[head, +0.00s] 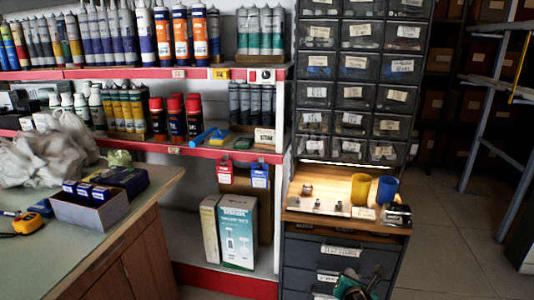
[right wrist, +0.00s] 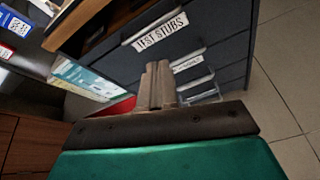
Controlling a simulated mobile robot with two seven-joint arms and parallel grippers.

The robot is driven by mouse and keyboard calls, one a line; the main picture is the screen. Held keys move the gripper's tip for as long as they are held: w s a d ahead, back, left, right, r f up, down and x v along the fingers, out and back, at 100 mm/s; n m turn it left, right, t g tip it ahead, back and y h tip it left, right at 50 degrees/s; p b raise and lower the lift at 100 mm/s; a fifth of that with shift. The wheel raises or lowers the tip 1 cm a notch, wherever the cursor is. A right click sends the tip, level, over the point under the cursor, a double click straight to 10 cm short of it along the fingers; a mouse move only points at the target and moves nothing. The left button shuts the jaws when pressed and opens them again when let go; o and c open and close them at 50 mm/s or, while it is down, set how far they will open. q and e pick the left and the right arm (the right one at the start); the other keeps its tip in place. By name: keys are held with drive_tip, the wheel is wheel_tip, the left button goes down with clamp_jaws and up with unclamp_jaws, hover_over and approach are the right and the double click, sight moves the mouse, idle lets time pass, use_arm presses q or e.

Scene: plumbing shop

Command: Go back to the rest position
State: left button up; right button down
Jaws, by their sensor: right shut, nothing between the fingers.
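My right gripper (head: 349,274) shows at the bottom of the head view, in front of the grey drawer cabinet (head: 303,251). In the right wrist view its two pale fingers (right wrist: 158,84) are together with nothing between them, beyond a dark plate and a green body. A drawer labelled TEST STUBS (right wrist: 188,42) is behind the fingers; I cannot tell how large the gap is. My left gripper is not in view.
Above the drawers, a wooden top holds a yellow cup (head: 361,189), a blue cup (head: 387,190) and small metal parts. A counter (head: 105,225) stands at left, with boxes and a tape measure (head: 28,223). Tiled floor (head: 450,245) is clear at right.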

drive_tip(key=s+a+f+m+g+y, duration=0.1)
drive_tip(key=s+a+f+m+y, duration=0.1)
drive_tip(key=s+a+m, duration=0.4)
drive_tip(key=s+a+f+m+g+y, duration=0.1)
drive_tip(key=s+a+f+m, duration=0.1)
drive_tip(key=s+m, duration=0.65)
drive_tip(key=s+a+r+m+y, duration=0.1)
drive_tip(key=s+a+r+m, duration=0.15)
drive_tip(key=s+m, duration=0.35)
drive_tip(key=s+a+r+m+y, duration=0.1)
drive_tip(key=s+r+m+y, duration=0.15)
drive_tip(key=s+m, duration=0.4)
use_arm(q)
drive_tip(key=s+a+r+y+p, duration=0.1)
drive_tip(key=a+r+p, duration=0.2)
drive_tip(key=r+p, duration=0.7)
drive_tip(key=p, duration=0.4)
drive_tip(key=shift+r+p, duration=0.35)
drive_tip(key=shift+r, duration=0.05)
use_arm(e)
drive_tip(key=s+d+r, duration=0.1)
drive_tip(key=r, duration=0.5)
drive_tip(key=s+d+r+h, duration=0.1)
drive_tip(key=s+d+r, duration=0.1)
drive_tip(key=r, duration=0.4)
drive_tip(key=shift+s, duration=0.25)
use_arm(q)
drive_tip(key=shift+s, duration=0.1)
use_arm(e)
drive_tip(key=shift+h, duration=0.25)
